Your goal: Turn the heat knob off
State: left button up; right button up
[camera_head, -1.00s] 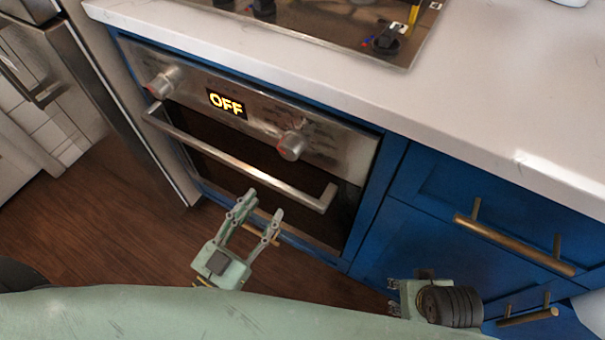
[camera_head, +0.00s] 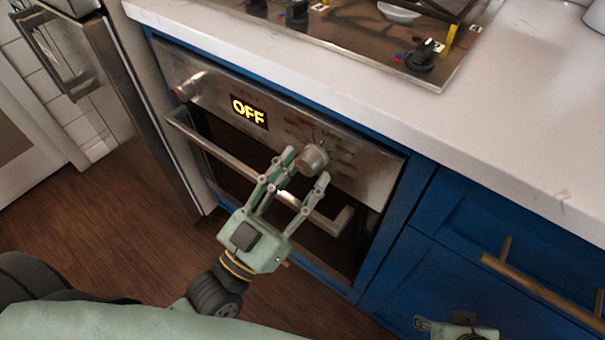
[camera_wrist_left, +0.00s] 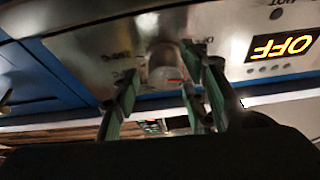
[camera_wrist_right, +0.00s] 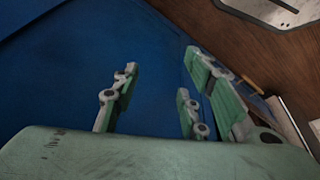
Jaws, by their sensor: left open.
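The oven's right knob (camera_head: 313,158) is a round metal dial with printed labels around it. My left gripper (camera_head: 306,168) is open, with its fingertips close to either side of this knob; contact cannot be told. In the left wrist view the knob (camera_wrist_left: 165,66) sits between the spread fingers and shows a small red mark. A second, similar knob (camera_head: 186,88) is at the panel's left end. The lit display (camera_head: 249,112) between them reads OFF. My right gripper (camera_head: 455,328) is at the bottom edge, mostly cut off; in the right wrist view its fingers (camera_wrist_right: 160,70) are apart and empty.
The oven handle (camera_head: 258,172) runs below the panel, under my left fingers. A white counter (camera_head: 500,110) with a cooktop (camera_head: 350,40) and black knobs is above. Blue drawers (camera_head: 480,220) with a brass handle (camera_head: 540,285) stand at right. Wooden floor (camera_head: 130,200) is clear at left.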

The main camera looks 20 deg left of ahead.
pick_arm(q)
jog(key=c, duration=1)
jog(key=shift+d+r+n+y+p, duration=0.1)
jog(key=shift+r+n+y+p, duration=0.1)
jog(key=shift+n+y+p, duration=0.65)
jog(key=n+t+y+p, duration=0.1)
jog(key=n+p, duration=0.1)
jog(key=n, duration=0.1)
jog(key=shift+d+r+n+p, duration=0.1)
jog(key=shift+r+n+p, duration=0.05)
jog(key=shift+n+p, duration=0.25)
jog(key=n+y+p, duration=0.2)
jog(key=n, duration=0.1)
jog(key=shift+r, duration=0.1)
jog(key=shift+n, duration=0.35)
pick_arm(e)
notch_tip(320, 180, down, 18)
jog(key=g, duration=0.1)
jog(key=shift+s+r, duration=0.2)
jog(key=shift+s, duration=0.25)
jog(key=shift+a, duration=0.1)
